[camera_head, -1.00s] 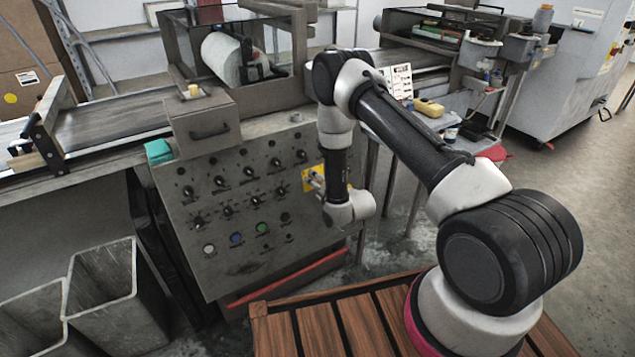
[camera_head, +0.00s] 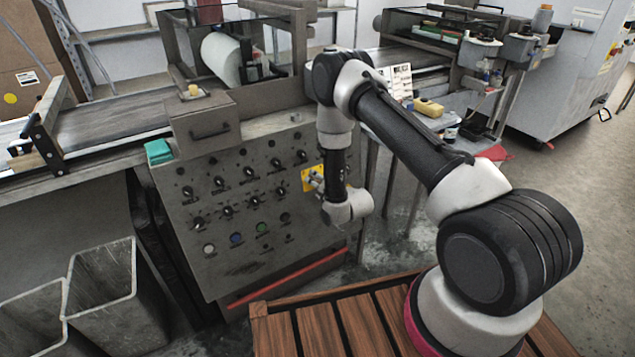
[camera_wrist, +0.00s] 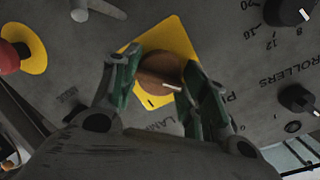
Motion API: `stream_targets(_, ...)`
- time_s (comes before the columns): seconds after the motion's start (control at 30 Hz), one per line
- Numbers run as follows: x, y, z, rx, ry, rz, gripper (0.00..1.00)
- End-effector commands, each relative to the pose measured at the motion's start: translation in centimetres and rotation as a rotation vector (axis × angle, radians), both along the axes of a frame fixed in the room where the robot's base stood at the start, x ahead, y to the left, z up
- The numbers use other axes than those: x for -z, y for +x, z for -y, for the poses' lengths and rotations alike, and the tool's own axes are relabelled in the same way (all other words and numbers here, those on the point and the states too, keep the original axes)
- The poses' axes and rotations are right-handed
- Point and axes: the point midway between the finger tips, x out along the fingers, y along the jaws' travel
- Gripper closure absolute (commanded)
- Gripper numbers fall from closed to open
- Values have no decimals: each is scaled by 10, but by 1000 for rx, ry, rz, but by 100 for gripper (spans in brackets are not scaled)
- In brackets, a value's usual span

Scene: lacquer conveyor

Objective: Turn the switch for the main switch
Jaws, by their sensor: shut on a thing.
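The main switch (camera_wrist: 160,68) is a round reddish-brown knob on a yellow plate (camera_wrist: 178,32) in the wrist view. My gripper (camera_wrist: 158,84) has one finger on each side of the knob and is shut on it. A pale mark shows on the knob near the right finger. In the head view the yellow plate (camera_head: 308,181) shows at the right side of the grey control panel (camera_head: 215,262). There my arm and wrist hide most of the switch and gripper.
A red button (camera_wrist: 12,57) on a yellow disc and a black roller knob (camera_wrist: 290,10) sit near the switch. In the head view, several knobs and buttons fill the panel. Grey bins (camera_head: 105,290) stand at the left, and a wooden slatted platform (camera_head: 322,325) lies in front.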

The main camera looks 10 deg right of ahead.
Motion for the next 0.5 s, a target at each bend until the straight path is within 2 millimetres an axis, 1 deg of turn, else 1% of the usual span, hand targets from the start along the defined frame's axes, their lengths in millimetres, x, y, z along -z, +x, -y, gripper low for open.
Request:
stream_targets(0.27,0,0,1,32,162,-52,80)
stream_targets(0.5,0,1,2,73,371,-121,80)
